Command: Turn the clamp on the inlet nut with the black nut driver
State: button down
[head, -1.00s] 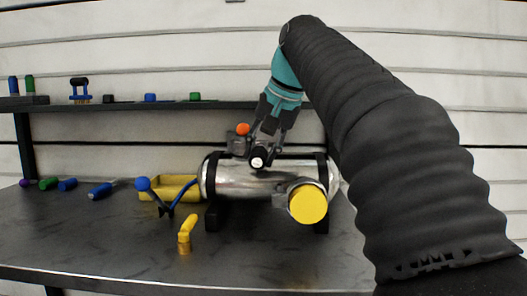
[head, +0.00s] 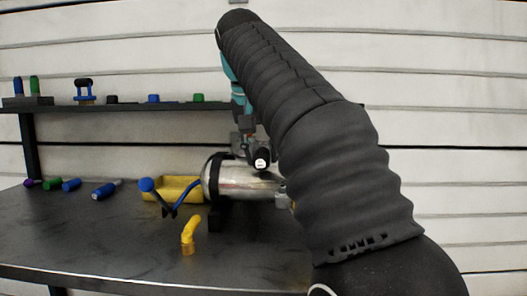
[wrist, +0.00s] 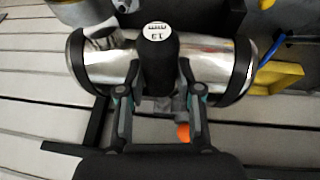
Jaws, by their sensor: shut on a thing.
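My gripper (wrist: 158,80) is shut on the black nut driver (wrist: 157,55), whose white end cap with a printed 13 faces the wrist camera. In the head view the driver's white-capped end (head: 261,162) shows just beside my arm, over the silver exhaust canister (head: 238,186). The canister also shows in the wrist view (wrist: 215,68), lying behind the driver. A grey block (wrist: 152,106) and an orange knob (wrist: 184,132) show between and beside my fingers. The driver's working end, the inlet nut and the contact with the clamp are hidden.
A yellow tray (head: 170,186), a blue-handled tool (head: 147,185) and a yellow elbow (head: 188,235) are left of the canister. Several handles, including a blue one (head: 105,190), lie at the bench's left. A shelf (head: 130,107) runs behind. The front-left bench is clear.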

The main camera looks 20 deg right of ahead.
jog(key=shift+h, duration=0.6)
jog(key=shift+a, duration=0.1)
jog(key=h, duration=0.2)
jog(key=n+g+h, duration=0.1)
jog(key=shift+w+a+f+h, duration=0.1)
jog(key=shift+a+f+h, duration=0.05)
jog(key=shift+a+h, duration=0.15)
jog(key=shift+d, duration=0.15)
jog(key=shift+y, duration=0.5)
jog(key=shift+d, duration=0.1)
jog(key=shift+s, duration=0.25)
jog(key=shift+s+a, duration=0.35)
jog(key=shift+s, duration=0.35)
